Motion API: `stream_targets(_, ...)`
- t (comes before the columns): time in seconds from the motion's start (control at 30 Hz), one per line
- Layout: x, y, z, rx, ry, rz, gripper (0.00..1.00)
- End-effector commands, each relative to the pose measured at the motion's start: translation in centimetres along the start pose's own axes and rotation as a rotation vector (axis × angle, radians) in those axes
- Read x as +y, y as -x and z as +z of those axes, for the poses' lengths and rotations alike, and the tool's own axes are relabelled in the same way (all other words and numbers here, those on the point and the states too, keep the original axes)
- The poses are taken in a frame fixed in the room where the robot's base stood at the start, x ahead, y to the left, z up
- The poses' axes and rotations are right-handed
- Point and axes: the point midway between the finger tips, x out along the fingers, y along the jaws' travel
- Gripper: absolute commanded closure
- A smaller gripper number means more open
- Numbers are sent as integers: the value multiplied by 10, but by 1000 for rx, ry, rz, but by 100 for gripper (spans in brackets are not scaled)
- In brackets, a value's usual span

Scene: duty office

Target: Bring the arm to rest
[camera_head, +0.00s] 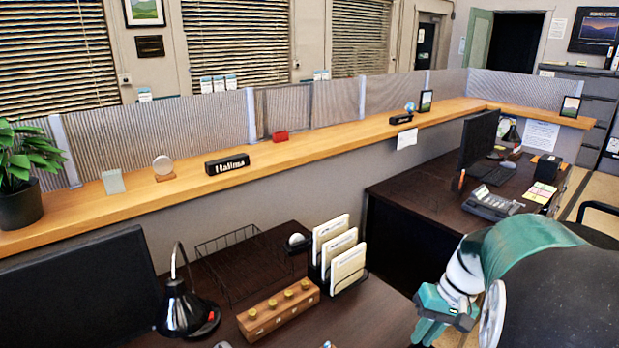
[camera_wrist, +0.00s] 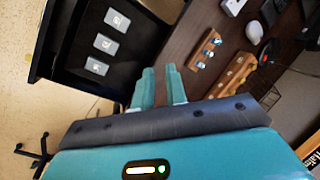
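My arm shows at the lower right of the head view, with a teal and white end (camera_head: 447,300) hanging beside the dark desk (camera_head: 385,318). Nothing is visible in the gap. The fingers point toward an area between an open black drawer (camera_wrist: 72,57) and the dark desktop. The drawer holds three grey labelled pieces (camera_wrist: 106,44). The fingers do not appear to touch anything.
A wooden block with brass knobs (camera_head: 279,311), a file holder (camera_head: 350,283), a wire tray (camera_head: 205,247) and a black lamp (camera_head: 184,308) stand on the desk. A smaller wooden block (camera_wrist: 207,49) and a white mouse (camera_wrist: 254,33) also lie there. A wood-topped partition (camera_head: 330,135) runs behind.

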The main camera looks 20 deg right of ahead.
Motion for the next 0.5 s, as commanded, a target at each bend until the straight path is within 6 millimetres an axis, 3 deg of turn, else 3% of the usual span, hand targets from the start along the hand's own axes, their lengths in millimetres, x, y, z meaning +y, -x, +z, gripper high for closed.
stream_targets(0.03, -25, 5, 4, 19, 41, 39, 86)
stream_targets(0.2, -88, 14, 24, 95, 145, 147, 86)
stream_targets(0.5, -176, 24, 78, 297, 333, 249, 86)
